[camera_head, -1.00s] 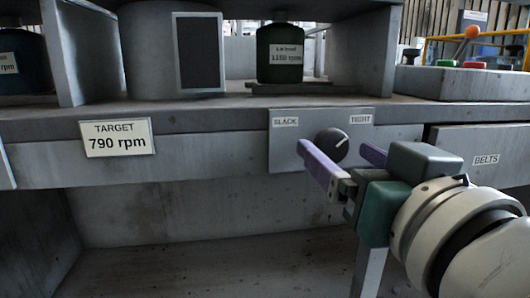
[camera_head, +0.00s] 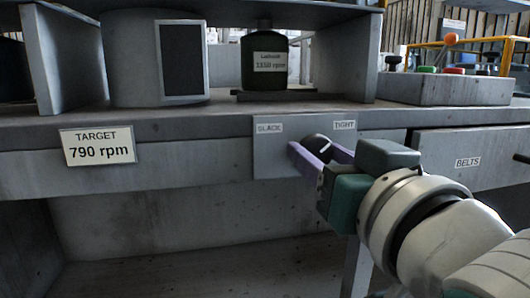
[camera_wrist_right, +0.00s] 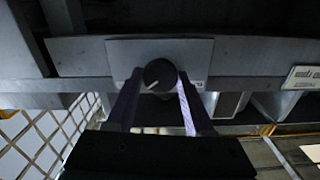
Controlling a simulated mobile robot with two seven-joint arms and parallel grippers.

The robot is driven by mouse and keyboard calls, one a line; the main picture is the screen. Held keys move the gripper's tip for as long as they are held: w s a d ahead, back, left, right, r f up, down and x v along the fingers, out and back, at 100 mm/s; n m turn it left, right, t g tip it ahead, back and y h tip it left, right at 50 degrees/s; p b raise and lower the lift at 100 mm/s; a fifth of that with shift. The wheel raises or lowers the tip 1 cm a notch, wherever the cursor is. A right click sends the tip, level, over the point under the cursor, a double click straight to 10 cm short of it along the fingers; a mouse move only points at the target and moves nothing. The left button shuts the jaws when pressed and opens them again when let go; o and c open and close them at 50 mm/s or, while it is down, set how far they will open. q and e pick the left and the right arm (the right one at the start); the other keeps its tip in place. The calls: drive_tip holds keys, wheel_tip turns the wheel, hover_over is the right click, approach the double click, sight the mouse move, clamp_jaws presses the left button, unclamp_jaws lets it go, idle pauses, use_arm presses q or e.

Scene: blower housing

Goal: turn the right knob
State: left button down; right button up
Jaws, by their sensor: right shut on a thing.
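The knob (camera_head: 318,144) is round and black with a white pointer line. It sits on a grey plate (camera_head: 272,160) marked SLACK on the left and TIGHT on the right. My right gripper (camera_head: 322,156) reaches in from the right, with its purple fingers on either side of the knob, shut on it. In the right wrist view, the knob (camera_wrist_right: 159,75) lies between the two fingertips, its pointer slanting toward lower left. The near finger and gripper body hide part of the knob in the head view. My left gripper is not in view.
A TARGET 790 rpm sign (camera_head: 98,146) hangs on the bench front at left. A BELTS drawer (camera_head: 470,160) and a grey button box (camera_head: 445,90) are at right.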

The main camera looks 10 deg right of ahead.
clamp_jaws()
drive_tip(key=shift+r+n+p, duration=0.2)
drive_tip(key=shift+n+p, duration=0.6)
drive_tip(key=shift+p, duration=0.1)
drive_tip(key=shift+n+p, duration=0.9)
drive_tip(key=shift+n, duration=0.3)
drive_tip(key=n+p, duration=0.1)
drive_tip(key=n, duration=0.2)
drive_tip(key=shift+p, duration=0.3)
drive_tip(key=shift+a+f+n+p, duration=0.15)
drive_tip(key=shift+n+p, duration=0.2)
drive_tip(key=shift+n, duration=0.85)
